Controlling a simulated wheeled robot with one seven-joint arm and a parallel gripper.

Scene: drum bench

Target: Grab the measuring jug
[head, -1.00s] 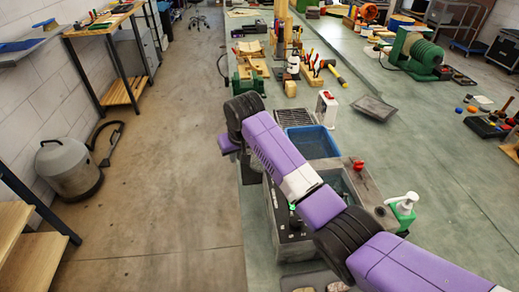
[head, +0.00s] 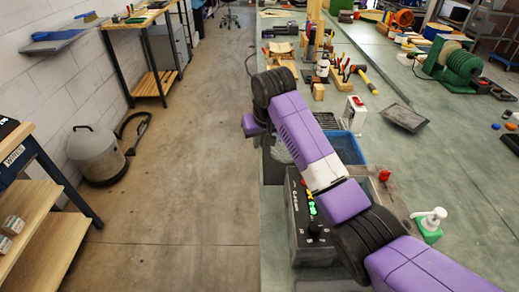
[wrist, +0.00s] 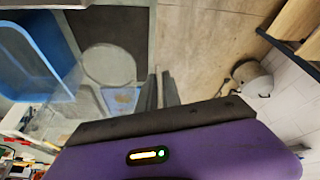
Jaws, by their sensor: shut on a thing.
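The measuring jug (wrist: 108,66) is a clear, see-through vessel with a round outline, left of my fingers in the wrist view. A hazy clear part of it (head: 282,152) shows beside my arm in the head view. My gripper (wrist: 160,90) is shut on the jug at its side; the exact grip spot is hard to make out. In the head view my gripper is hidden by my purple arm.
A blue tub (head: 347,148) stands behind my arm on the bench (head: 455,185); it also shows in the wrist view (wrist: 40,50). Open floor (head: 195,185) lies left.

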